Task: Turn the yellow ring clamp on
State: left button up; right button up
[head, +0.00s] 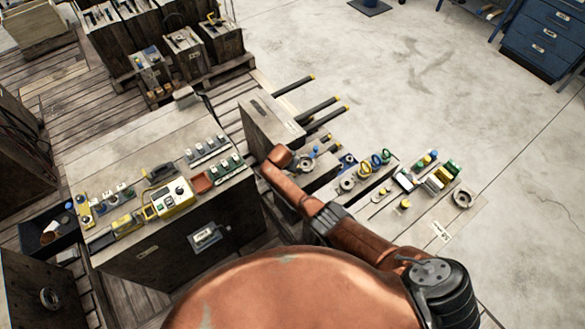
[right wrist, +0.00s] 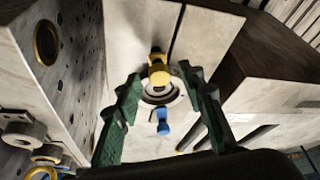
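In the right wrist view, a yellow clamp piece (right wrist: 158,70) sits at the top of a pale round ring (right wrist: 158,93) on a grey block face. A blue knob (right wrist: 163,124) shows below the ring. My right gripper (right wrist: 160,76) has two green fingers spread apart, one on each side of the yellow piece and ring. Gaps show between the fingers and the yellow piece, and nothing is held. In the head view my copper-coloured arm crosses the lower middle and no gripper fingers can be made out. My left gripper is not in view.
A chest (head: 150,130) at left carries a yellow control box (head: 174,197) and several small fittings. Several yellow-tipped rods (head: 298,84) stick out beside a grey block (head: 268,122). Loose rings and clamps lie around a board (head: 470,215) at right. The floor (head: 400,75) beyond is mostly clear.

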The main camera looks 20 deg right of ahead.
jog(key=v, duration=1.2)
jog(key=shift+a+f, duration=0.1)
